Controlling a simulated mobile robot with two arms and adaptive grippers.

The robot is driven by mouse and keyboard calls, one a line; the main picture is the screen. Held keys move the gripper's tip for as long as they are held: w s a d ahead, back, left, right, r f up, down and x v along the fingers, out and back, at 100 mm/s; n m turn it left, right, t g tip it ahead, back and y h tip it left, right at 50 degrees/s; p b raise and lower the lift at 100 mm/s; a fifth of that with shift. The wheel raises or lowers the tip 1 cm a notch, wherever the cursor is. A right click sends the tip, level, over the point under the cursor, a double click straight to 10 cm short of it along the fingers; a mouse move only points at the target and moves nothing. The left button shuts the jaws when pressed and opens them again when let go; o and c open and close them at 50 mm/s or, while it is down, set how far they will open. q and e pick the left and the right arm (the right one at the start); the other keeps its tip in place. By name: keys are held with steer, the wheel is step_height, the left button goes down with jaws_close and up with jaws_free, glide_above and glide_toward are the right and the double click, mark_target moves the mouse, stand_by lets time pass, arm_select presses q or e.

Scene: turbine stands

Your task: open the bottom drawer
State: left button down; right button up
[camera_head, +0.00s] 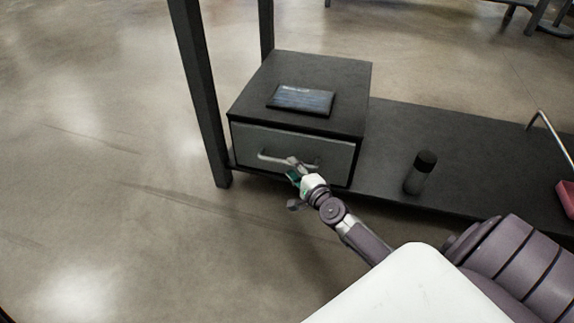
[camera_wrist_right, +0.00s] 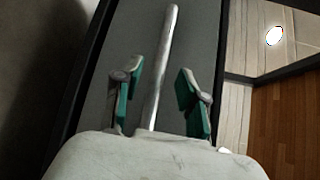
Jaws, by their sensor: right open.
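The drawer (camera_head: 335,160) is a grey front in a dark box-shaped cabinet (camera_head: 350,85), and it looks closed. A pale bar handle (camera_head: 270,158) runs across the drawer front. My right gripper (camera_head: 296,180) is at the right part of the handle. In the right wrist view, the handle (camera_wrist_right: 163,70) runs lengthwise between the two open green-padded fingers of the right gripper (camera_wrist_right: 160,95), with gaps on both sides. The drawer front (camera_wrist_right: 105,60) lies behind it. Whether the fingers touch the handle cannot be told. My left gripper is not in view.
A dark flat packet (camera_head: 301,99) lies on top of the cabinet. A dark bottle (camera_head: 420,172) stands on the low black shelf (camera_head: 455,150) to the right. A pink item (camera_head: 566,196) is at the right edge. The floor (camera_head: 110,200) in front and left is clear.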

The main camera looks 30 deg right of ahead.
mark_target(287, 163)
steer(key=shift+w+d+f+b, duration=0.1)
steer(key=shift+w+f+b, duration=0.1)
steer(key=shift+w, duration=0.8)
steer(key=shift+w+d+f+b, duration=0.1)
steer(key=shift+w+b, duration=0.05)
steer(key=shift+w, duration=0.85)
jaws_close()
